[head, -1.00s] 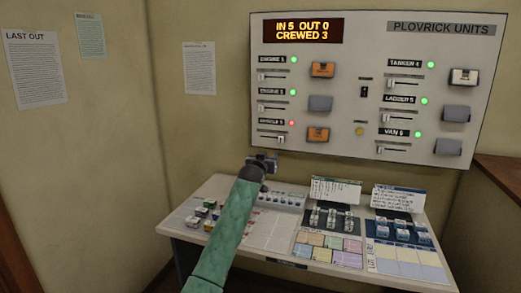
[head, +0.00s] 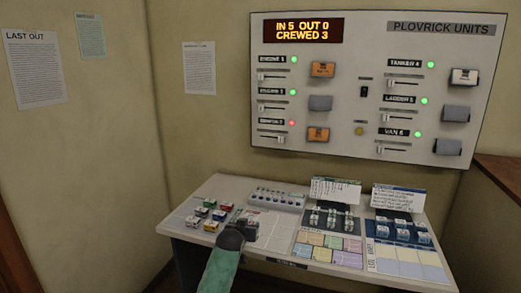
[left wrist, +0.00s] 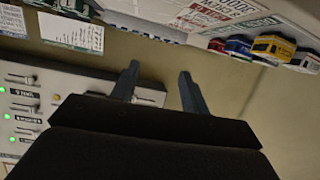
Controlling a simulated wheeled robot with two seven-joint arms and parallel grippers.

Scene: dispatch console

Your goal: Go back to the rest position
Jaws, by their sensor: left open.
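My left gripper (head: 246,225) is over the front left part of the console desk (head: 180,222) in the head view, with its green arm coming up from the bottom edge. In the left wrist view its two fingers (left wrist: 158,88) stand apart with nothing between them. My right gripper is in no view.
Several small coloured model vehicles (head: 209,204) stand on the desk left of the gripper; they also show in the left wrist view (left wrist: 268,46). A grey switch strip (head: 276,199) and card racks (head: 330,216) are nearby. The wall panel (head: 365,85) rises behind.

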